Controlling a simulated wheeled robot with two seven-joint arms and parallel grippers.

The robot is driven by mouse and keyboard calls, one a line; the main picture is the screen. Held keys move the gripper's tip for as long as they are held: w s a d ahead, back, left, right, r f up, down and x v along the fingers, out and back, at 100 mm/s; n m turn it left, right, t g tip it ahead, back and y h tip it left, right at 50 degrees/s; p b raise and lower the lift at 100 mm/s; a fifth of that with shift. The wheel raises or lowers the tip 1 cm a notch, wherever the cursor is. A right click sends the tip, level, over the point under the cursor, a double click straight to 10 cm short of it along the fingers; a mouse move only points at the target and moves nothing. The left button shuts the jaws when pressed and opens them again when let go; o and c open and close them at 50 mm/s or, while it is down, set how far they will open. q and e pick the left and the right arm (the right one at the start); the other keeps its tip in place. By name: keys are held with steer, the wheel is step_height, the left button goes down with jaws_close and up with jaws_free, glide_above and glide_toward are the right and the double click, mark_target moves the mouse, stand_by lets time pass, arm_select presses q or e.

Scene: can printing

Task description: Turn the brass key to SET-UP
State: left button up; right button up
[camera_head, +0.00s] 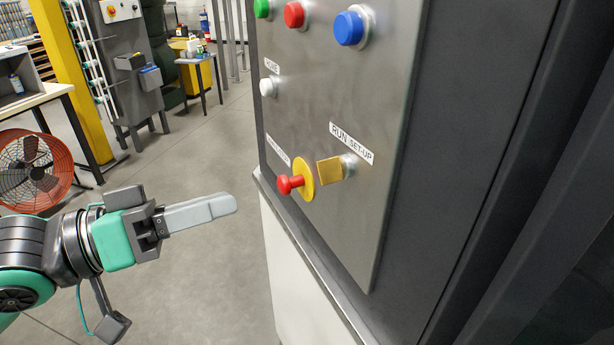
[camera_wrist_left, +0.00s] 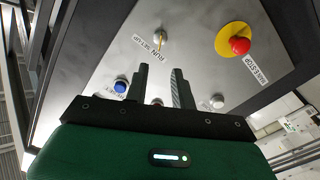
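The brass key (camera_head: 330,171) sticks out of a round lock on the grey control panel, below a label reading RUN and SET-UP. It also shows nearly edge-on in the left wrist view (camera_wrist_left: 160,39); I cannot tell which word it points to. My left gripper (camera_head: 234,204) is left of the panel in the head view, apart from the key, with its fingers pointing right. In the left wrist view its two fingers (camera_wrist_left: 160,74) are apart with nothing between them, short of the panel. My right gripper is not in view.
A red emergency stop (camera_head: 290,184) on a yellow disc sits just left of the key. Green, red and blue (camera_head: 349,28) buttons line the panel's top, with a white button (camera_head: 269,86) below. An orange fan (camera_head: 33,165) stands far left. Open floor lies between.

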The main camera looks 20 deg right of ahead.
mark_target(338, 169)
arm_select(q)
steer(key=w+d+p, duration=0.2)
steer(key=d+p, duration=0.2)
steer(key=d, duration=0.9)
steer(key=shift+w+d, duration=0.3)
steer(key=shift+w, duration=0.05)
jaws_close()
